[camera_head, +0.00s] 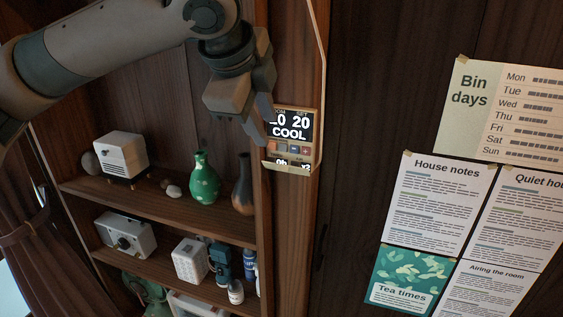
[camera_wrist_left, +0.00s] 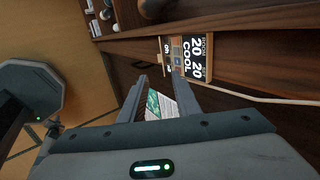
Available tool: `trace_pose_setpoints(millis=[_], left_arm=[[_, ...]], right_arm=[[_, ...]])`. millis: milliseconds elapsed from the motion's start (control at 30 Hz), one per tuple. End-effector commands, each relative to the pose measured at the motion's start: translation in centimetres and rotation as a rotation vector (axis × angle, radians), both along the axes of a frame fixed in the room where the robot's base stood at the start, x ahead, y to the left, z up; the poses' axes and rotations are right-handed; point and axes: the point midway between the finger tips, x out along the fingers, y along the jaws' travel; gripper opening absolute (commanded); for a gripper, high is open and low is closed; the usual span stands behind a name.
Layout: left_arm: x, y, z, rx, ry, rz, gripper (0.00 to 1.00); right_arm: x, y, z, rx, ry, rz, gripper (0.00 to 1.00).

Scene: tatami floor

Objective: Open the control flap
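A small wall control panel (camera_head: 292,125) with a dark display reading "20 20 COOL" is on the wooden post, partly covered at its left by my gripper. Small buttons show below the display. The control flap (camera_head: 287,167) juts out at the panel's lower edge, folded down, with the buttons uncovered. The panel also shows turned sideways in the left wrist view (camera_wrist_left: 198,57), with the flap (camera_wrist_left: 166,57) at its left end. My left gripper (camera_head: 250,122) is open and empty, in front of the panel's left side. I cannot tell whether it touches the flap. My right gripper is not in view.
A cable (camera_head: 321,60) runs down to the panel along its right side. Shelves (camera_head: 160,207) at the left hold a white heater-like box, a green vase (camera_head: 203,180), a dark vase and a radio. Paper notices (camera_head: 440,205) hang on the wall at the right.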

Motion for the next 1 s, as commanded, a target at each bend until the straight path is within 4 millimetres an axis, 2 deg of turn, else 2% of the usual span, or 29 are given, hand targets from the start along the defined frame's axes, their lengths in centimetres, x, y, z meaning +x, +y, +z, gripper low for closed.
trace_pose_setpoints(millis=[267,800,1000], left_arm=[[1.9,-0.6,-2.6,0.001,0.003,0.000,0.30],[7.2,-2.4,-10.4,-0.001,0.004,0.000,0.30],[8.6,-2.8,-12.4,-0.001,0.001,0.000,0.30]], right_arm=[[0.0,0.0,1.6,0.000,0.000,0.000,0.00],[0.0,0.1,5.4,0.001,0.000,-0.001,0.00],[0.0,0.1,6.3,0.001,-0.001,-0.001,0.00]])
